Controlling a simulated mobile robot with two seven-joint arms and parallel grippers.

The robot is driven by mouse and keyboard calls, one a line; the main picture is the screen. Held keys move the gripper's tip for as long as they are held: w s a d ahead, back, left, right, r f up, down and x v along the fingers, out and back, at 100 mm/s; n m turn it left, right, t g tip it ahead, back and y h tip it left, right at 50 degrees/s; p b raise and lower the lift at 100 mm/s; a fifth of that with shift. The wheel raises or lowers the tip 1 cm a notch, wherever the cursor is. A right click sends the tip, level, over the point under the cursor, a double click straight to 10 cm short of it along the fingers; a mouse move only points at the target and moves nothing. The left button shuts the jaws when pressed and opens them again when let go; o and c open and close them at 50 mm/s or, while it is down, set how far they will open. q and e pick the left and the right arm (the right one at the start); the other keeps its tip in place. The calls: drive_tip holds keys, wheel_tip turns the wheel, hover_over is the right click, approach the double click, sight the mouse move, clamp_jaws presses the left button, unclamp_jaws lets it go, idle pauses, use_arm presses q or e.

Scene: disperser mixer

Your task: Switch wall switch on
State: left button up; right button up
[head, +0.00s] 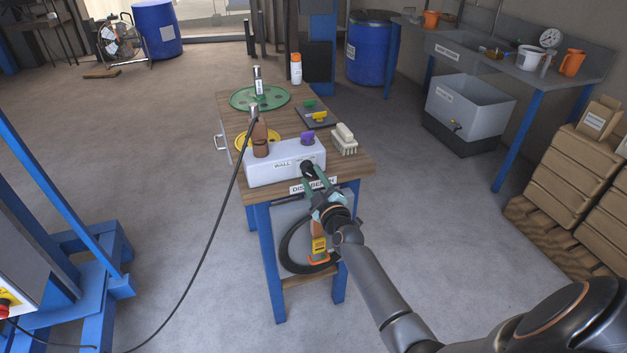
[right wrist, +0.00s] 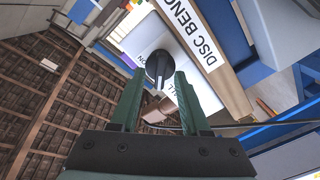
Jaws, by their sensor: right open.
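The wall switch is a white box (head: 262,175) with a "WALL" label on the front edge of the wooden bench. Its black rotary knob (head: 307,169) is at the box's right end. In the right wrist view the knob (right wrist: 157,64) shows a pointer bar, with printed letters beside it on the white face. My right gripper (head: 314,178) is open at the knob. In the right wrist view its green fingertips (right wrist: 159,78) stand on either side of the knob's pointer; I cannot tell whether they touch it. My left gripper is not in view.
The bench (head: 350,172) holds a green disc (head: 243,100), brown bottle (head: 260,140), purple piece (head: 308,138), brush (head: 344,138) and spray can (head: 296,68). A black cable (head: 215,235) runs down across the floor at left. Cardboard boxes (head: 570,175) stand right.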

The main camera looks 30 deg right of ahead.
clamp_jaws()
idle(0.4)
idle(0.4)
drive_tip(key=m, duration=0.3)
drive_tip(key=shift+d+m+p, duration=0.1)
drive_tip(key=shift+m+p, duration=0.25)
drive_tip(key=shift+m, duration=0.05)
drive_tip(key=m, duration=0.4)
drive_tip(key=shift+m, duration=0.3)
drive_tip(key=m, duration=0.4)
drive_tip(key=shift+s+d+m, duration=0.1)
drive_tip(key=shift+m, duration=0.2)
drive_tip(key=shift+d+m, duration=0.1)
drive_tip(key=shift+m, duration=2.4)
